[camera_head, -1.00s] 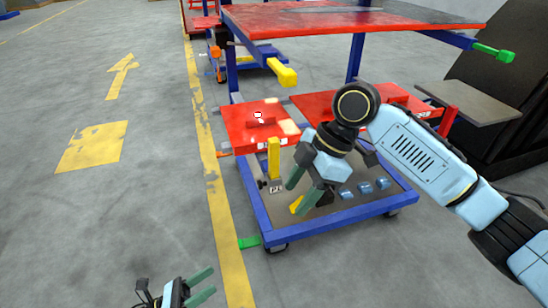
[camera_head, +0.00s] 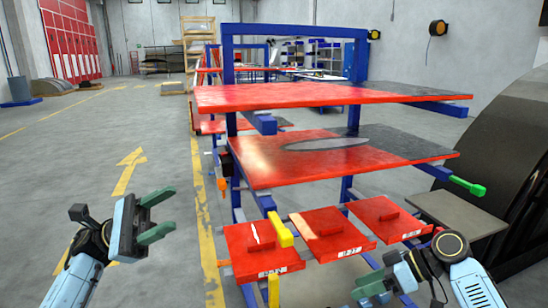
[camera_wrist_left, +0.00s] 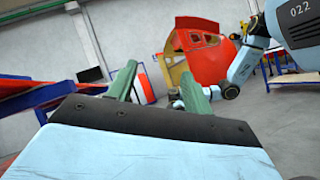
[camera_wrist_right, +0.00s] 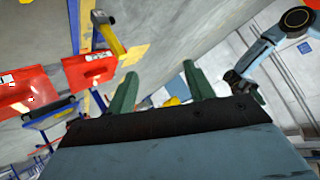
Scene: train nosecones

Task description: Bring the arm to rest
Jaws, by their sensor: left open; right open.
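My left gripper (camera_head: 155,215) is raised at the left of the head view, over open floor, with its green fingers apart and nothing between them. Its fingers also show apart in the left wrist view (camera_wrist_left: 158,82). My right gripper is low at the bottom right of the head view, in front of the cart, and partly cut off by the frame's edge. In the right wrist view its green fingers (camera_wrist_right: 160,90) are apart and empty.
A blue-framed cart (camera_head: 228,68) with red shelves (camera_head: 330,95) stands ahead. A dark curved object (camera_head: 500,150) stands at right. The floor (camera_head: 60,170) at left is clear.

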